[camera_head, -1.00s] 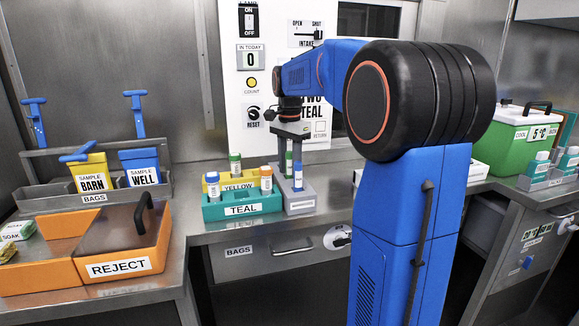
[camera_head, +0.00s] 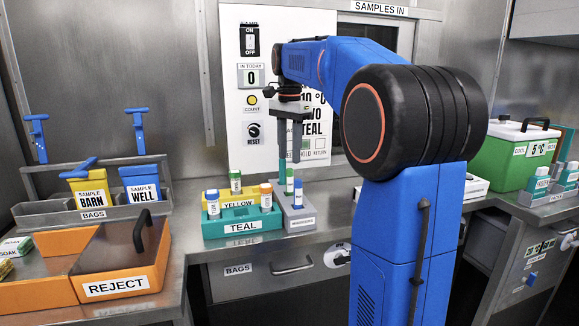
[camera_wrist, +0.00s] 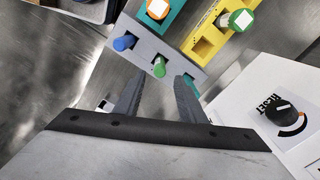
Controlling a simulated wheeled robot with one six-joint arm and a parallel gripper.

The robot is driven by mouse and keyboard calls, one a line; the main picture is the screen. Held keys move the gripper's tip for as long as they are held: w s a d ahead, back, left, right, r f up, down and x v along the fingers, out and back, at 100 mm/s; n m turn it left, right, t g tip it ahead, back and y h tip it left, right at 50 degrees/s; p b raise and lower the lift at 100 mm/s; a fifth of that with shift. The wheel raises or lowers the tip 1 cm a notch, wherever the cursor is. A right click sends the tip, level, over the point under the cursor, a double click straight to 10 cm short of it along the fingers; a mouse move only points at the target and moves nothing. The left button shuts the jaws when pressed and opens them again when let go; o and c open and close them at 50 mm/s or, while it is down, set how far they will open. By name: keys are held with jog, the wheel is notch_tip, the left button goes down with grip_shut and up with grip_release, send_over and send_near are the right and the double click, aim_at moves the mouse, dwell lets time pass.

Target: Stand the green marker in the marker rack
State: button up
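The green marker (camera_head: 289,181) stands upright in the grey marker rack (camera_head: 300,224), between a blue marker (camera_head: 297,192) and a teal one. In the wrist view the green marker (camera_wrist: 159,67) stands in the middle of the rack (camera_wrist: 178,55). My gripper (camera_head: 290,158) is above the rack, pointing down. In the wrist view my gripper (camera_wrist: 158,80) has its two fingers apart, one on each side of the green marker's line, with nothing held between them. The teal marker (camera_wrist: 191,85) is partly hidden behind the right finger.
Beside the rack are a teal tray (camera_head: 243,226) and a yellow tray (camera_head: 238,205) with capped vials. An orange reject bin (camera_head: 118,288) stands at left, and a green cooler (camera_head: 522,165) at right. A white control panel (camera_head: 232,110) is behind my gripper.

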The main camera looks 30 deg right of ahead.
jog(key=shift+r, duration=0.9)
jog(key=shift+s, duration=0.1)
jog(key=shift+s+a+f, duration=0.1)
jog(key=shift+s+a, duration=0.15)
jog(key=shift+a, duration=0.05)
jog(key=s+a+f+n+t, duration=0.1)
jog(key=s+a+f+n, duration=0.4)
jog(key=s+f, duration=0.3)
jog(key=s+a+f+n+t, duration=0.2)
jog(key=s+a+f+n, duration=0.3)
jog(key=s+f, duration=0.3)
jog(key=s+a+f+n+t, duration=0.1)
jog(key=s+a+f+n, duration=0.4)
jog(key=s+f, duration=0.4)
jog(key=s, duration=0.4)
jog(key=shift+s+n+t, duration=0.3)
jog(key=shift+n+t, duration=0.1)
jog(key=shift+a, duration=0.1)
jog(key=shift+c, duration=0.6)
